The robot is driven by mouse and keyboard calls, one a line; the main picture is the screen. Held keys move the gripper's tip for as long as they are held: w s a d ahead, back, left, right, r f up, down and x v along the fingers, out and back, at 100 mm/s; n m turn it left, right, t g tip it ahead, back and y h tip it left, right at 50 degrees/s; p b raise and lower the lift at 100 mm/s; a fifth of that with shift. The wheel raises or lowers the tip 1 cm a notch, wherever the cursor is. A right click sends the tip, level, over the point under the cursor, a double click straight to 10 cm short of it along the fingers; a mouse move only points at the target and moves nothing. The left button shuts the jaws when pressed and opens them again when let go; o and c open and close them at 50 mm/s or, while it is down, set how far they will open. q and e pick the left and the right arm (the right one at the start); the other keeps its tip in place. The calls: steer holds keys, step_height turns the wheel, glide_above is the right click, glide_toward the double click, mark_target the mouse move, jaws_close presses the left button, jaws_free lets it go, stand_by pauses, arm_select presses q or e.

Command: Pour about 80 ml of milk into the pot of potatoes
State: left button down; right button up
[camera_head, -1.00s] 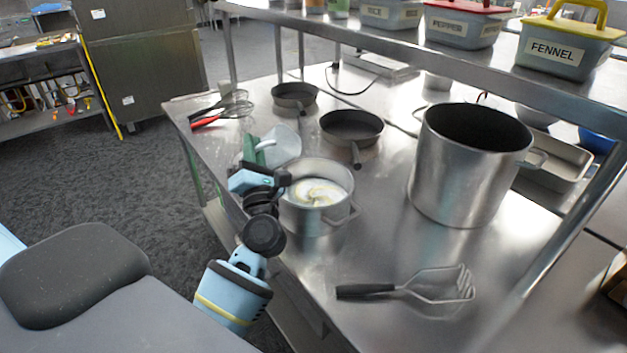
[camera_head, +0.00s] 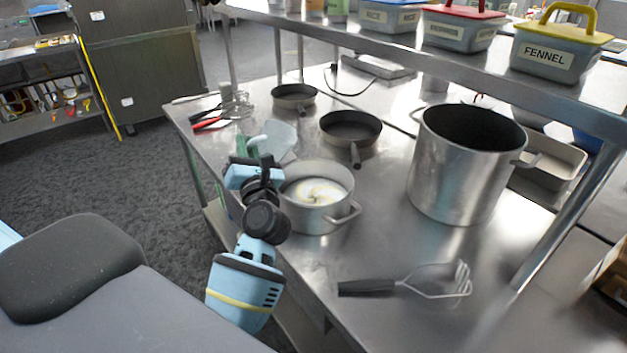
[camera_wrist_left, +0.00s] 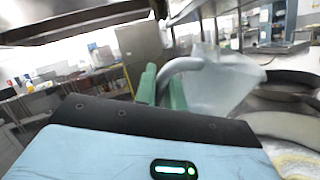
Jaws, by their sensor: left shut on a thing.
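A translucent measuring jug (camera_head: 281,138) is held at the back left of the grey pot (camera_head: 316,212), near its rim. My left gripper (camera_head: 247,146) is shut on the jug's handle; its green fingers (camera_wrist_left: 163,88) lie around the handle in the left wrist view. The jug (camera_wrist_left: 222,82) looks tilted there, and I cannot tell how much milk is in it. White liquid with a yellowish swirl (camera_head: 318,191) lies in the pot. The pot rim (camera_wrist_left: 285,125) shows at the right of the wrist view. My right gripper is not in view.
A large stockpot (camera_head: 462,165) stands to the right. Two pans (camera_head: 350,128) are behind the grey pot. A masher (camera_head: 435,283) lies in front, and red-handled utensils (camera_head: 212,120) lie at the back left. A shelf with labelled tubs (camera_head: 555,52) overhangs the back.

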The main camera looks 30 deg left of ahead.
arm_select(q)
steer(key=shift+s+a+n+g, duration=0.15)
steer(key=shift+a+n+g, duration=0.15)
steer(key=shift+a+n, duration=0.1)
steer(key=shift+s+a+f+n+g+h, duration=0.15)
steer(key=shift+a+f+n+g, duration=0.05)
steer(key=shift+a+f+n, duration=0.2)
steer(key=shift+s+a+f+n+g+h, duration=0.15)
steer(key=shift+a+f+n+g, duration=0.1)
steer(key=shift+f+n, duration=0.2)
steer(key=shift+s+a+f+n+g+h, duration=0.2)
steer(key=shift+a+n+g+h, duration=0.3)
steer(key=shift+n, duration=0.35)
steer(key=shift+s+a+f+n+g+h, duration=0.15)
steer(key=shift+a+n+h, duration=0.15)
steer(key=shift+a+n, duration=0.4)
steer(key=shift+d, duration=0.1)
